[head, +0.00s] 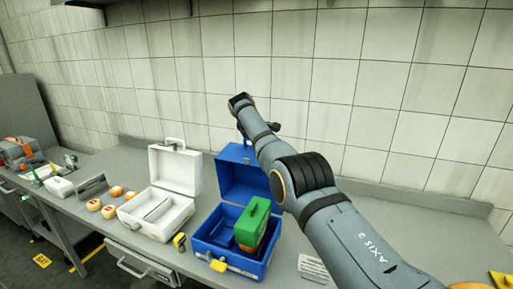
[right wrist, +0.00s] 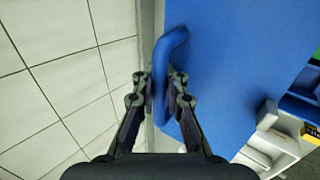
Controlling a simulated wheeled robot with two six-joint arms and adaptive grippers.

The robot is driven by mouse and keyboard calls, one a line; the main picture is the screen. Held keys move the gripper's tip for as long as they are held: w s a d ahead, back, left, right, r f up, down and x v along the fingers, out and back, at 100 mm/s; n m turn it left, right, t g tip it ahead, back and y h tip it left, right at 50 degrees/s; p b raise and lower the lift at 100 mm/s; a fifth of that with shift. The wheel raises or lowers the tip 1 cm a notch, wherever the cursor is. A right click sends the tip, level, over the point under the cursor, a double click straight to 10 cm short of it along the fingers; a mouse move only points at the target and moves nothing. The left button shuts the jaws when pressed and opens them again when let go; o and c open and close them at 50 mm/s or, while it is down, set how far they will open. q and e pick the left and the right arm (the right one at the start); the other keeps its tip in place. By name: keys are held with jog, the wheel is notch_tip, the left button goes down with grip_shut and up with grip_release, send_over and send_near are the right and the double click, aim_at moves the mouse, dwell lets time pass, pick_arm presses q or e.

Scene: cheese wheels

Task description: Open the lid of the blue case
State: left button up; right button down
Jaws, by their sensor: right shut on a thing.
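The blue case (head: 250,267) stands on the counter, its lid (head: 238,178) swung up to about upright at the back. In the right wrist view the lid (right wrist: 225,70) is a broad blue face with a blue handle (right wrist: 168,50) on its edge. My right gripper (right wrist: 160,88) is shut on this handle, one finger on each side. In the head view my right arm reaches over the case to the top of the lid, and its fingers are mostly hidden. A green box (head: 252,222) sits inside the case. My left gripper is not in view.
A white case (head: 174,168) stands open to the left, with a small yellow and black item (head: 180,241) between the cases. Several round orange items (head: 110,211) lie farther left. A tiled wall (head: 330,90) rises behind the counter (head: 420,220).

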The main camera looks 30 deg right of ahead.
jog(key=shift+r, duration=0.25)
jog(key=c, duration=1.8)
grip_release()
jog(key=o, duration=0.4)
jog(key=shift+s, duration=0.1)
jog(key=shift+a, duration=0.1)
jog(key=shift+s+a+r, duration=0.1)
jog(key=shift+r, duration=0.15)
jog(key=v, duration=1.1)
jog(key=shift+s, duration=0.15)
